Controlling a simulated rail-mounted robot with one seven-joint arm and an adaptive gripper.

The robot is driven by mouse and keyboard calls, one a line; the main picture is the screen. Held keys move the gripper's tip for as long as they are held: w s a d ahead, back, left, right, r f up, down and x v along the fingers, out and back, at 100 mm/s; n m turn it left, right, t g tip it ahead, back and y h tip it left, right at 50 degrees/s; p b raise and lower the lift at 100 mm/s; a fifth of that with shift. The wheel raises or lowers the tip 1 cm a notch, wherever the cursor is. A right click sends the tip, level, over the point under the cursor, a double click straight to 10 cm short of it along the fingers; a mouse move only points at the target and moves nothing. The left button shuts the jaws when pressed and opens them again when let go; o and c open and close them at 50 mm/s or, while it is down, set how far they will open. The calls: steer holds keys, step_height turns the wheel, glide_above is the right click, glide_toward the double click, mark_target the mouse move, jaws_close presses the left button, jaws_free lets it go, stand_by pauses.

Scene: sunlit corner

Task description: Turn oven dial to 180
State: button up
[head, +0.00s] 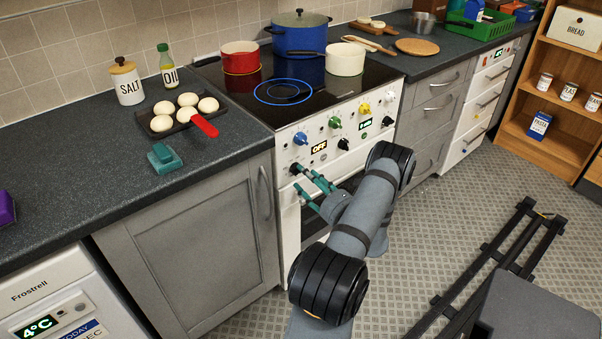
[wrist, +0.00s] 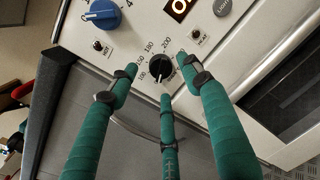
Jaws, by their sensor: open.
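The white oven (head: 293,222) has a control panel with several knobs and a small display (head: 319,148) reading OFF. The black oven dial (wrist: 160,67) shows in the wrist view, ringed by printed numbers including 150, 180 and 200. A pale mark shows on its lower side, away from the 180. My gripper (head: 301,177) has teal fingers and is open in front of the panel. In the wrist view, my gripper (wrist: 157,76) has its fingertips spread left, right and below the dial. I cannot tell whether they touch it. In the head view the fingers partly cover the dial.
A blue knob (wrist: 101,14) sits close to the left finger in the wrist view. Pots stand on the hob, including a white pan (head: 345,60). The grey cabinet (head: 195,240) is left of the oven. Open floor (head: 440,235) lies to the right.

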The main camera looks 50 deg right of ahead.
mark_target(300, 172)
steer(key=shift+x, duration=1.75)
steer(key=shift+c, duration=0.7)
steer(key=c, duration=1)
